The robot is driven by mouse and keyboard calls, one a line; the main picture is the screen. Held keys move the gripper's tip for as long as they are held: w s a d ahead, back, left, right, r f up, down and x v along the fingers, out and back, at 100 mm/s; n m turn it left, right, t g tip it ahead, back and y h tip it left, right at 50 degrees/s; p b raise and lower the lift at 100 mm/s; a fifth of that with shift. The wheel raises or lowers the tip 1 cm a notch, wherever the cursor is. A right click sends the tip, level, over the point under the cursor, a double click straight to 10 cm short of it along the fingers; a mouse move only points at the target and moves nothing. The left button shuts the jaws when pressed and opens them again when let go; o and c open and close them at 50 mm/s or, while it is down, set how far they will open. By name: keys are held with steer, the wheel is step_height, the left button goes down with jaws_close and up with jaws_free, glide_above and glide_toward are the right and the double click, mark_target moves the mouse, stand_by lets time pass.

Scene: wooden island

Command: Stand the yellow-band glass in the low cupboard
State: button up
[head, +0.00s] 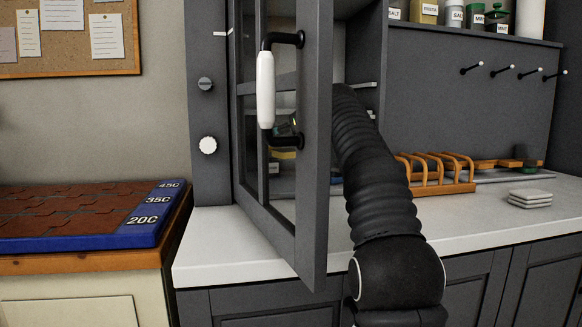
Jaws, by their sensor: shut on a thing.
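The grey cupboard (358,45) stands on the white counter, and its glazed door (313,150) is swung open towards me. The door has a white handle (265,90) on black brackets. My dark ribbed arm reaches up from the lower right and passes behind the door's frame at the cupboard opening. A small yellow patch (283,154) shows through the door pane, just below the lower handle bracket. I cannot tell whether it is the yellow-band glass. No whole glass is clearly visible.
A wooden rack (440,186) and stacked pale coasters (530,198) sit on the counter (235,235) to the right. Hooks (504,71) and a shelf of jars are above. A blue-edged board with red tiles (70,215) lies at left. The open door's edge is close beside my arm.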

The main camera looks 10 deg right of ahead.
steer(key=f, duration=0.3)
steer(key=shift+a, duration=0.2)
steer(key=shift+s+f+b, duration=0.1)
steer(key=shift+f+b, duration=1.3)
steer(key=shift+f, duration=1.15)
steer(key=shift+d+f, duration=0.1)
steer(key=shift+f, duration=0.05)
steer(key=o, duration=1.3)
steer(key=shift+s+d+r, duration=0.1)
steer(key=shift+s+r, duration=0.1)
steer(key=v, duration=1.1)
steer(key=shift+s+r, duration=0.2)
